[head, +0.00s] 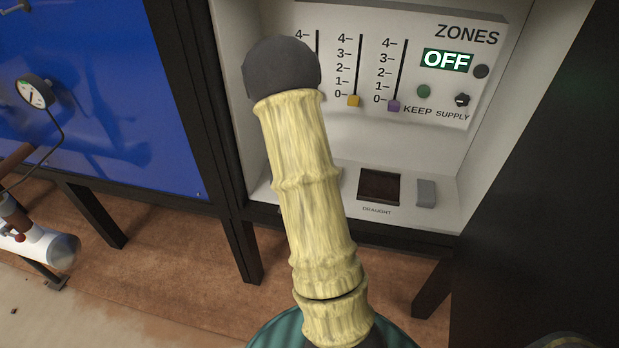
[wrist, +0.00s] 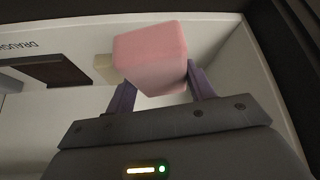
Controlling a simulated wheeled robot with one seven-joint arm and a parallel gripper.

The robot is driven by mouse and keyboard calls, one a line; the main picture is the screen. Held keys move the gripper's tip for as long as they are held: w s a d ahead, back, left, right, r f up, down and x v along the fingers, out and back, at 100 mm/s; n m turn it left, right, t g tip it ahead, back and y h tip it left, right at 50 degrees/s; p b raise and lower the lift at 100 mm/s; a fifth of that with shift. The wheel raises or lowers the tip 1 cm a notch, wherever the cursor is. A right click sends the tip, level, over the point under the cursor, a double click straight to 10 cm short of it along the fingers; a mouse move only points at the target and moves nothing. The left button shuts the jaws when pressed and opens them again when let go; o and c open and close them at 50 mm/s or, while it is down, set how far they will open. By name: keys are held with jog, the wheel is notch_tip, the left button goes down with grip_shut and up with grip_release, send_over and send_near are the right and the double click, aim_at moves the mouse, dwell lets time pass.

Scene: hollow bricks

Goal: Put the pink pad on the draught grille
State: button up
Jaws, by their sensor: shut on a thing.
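The pink pad (wrist: 150,55) is a small rounded block in the wrist view, between the two purple fingers of my gripper (wrist: 161,84). My gripper is shut on it and holds it up. The draught grille (head: 380,186) is a dark brown square in the ledge of the pale cabinet, above the word DRAUGHT. In the wrist view the grille (wrist: 48,70) lies to the left of the pad, apart from it, with nothing seen on it. In the head view my arm hides my gripper and the pad.
A light grey block (head: 426,193) stands on the ledge just right of the grille. Above is the ZONES panel (head: 400,65) with sliders, knobs and an OFF display (head: 447,61). The cabinet has side walls and a dark frame. A blue panel (head: 90,90) with a gauge (head: 34,93) is at left.

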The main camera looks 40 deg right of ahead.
jog(key=a+f+n+y, duration=0.1)
jog(key=a+n+y, duration=0.1)
jog(key=a, duration=0.8)
jog(key=a+f+n+t+y, duration=0.1)
jog(key=a+n, duration=0.4)
jog(key=a, duration=0.6)
jog(key=shift+w+a+f+y, duration=0.15)
jog(key=shift+a+f+y, duration=0.15)
jog(key=shift+f+y, duration=0.3)
jog(key=shift+f, duration=0.1)
